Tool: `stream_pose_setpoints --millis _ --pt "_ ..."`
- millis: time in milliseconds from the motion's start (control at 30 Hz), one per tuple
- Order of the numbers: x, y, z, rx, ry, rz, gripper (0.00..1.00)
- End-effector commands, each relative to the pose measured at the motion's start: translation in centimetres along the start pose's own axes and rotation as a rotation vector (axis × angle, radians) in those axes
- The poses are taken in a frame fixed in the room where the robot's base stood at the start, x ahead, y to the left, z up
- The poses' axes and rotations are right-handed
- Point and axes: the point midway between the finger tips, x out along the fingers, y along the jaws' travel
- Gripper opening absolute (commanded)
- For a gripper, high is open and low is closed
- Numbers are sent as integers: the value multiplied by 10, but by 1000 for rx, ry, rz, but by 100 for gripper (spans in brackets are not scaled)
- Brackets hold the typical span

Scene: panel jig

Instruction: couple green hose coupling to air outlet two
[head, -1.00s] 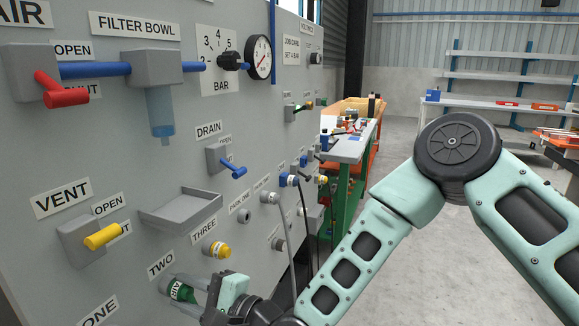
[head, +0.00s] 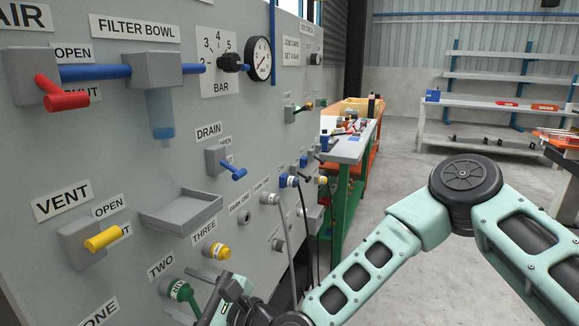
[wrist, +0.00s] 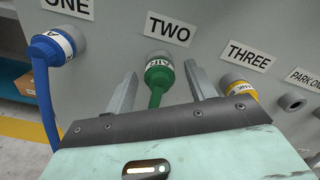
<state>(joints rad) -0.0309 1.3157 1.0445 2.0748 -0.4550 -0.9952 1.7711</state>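The green hose coupling (head: 178,289) sits on the panel at the outlet under the label TWO (head: 161,266), against a pale collar. It also shows in the wrist view (wrist: 158,73), with its green hose bending down from it. My gripper (wrist: 160,69) is open, one finger on each side of the coupling with clear gaps, and it holds nothing. In the head view the fingers stand above and below the coupling, and my wrist is lower right of it. How deeply the coupling is seated cannot be told.
A blue coupling (wrist: 58,46) with a blue hose is at outlet ONE, left. A yellow-ringed coupling (wrist: 241,92) is at outlet THREE, right. A grey tray (head: 181,211) and a yellow vent lever (head: 102,238) stick out of the panel above. Free floor lies right.

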Motion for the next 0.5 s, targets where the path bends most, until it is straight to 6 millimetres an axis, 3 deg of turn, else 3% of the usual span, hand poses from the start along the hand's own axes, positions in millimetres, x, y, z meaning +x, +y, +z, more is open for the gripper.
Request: stream_pose_setpoints --millis 167,500 --pt "-3 0 0 0 1 1 55" --pt "-28 0 0 0 0 2 55"
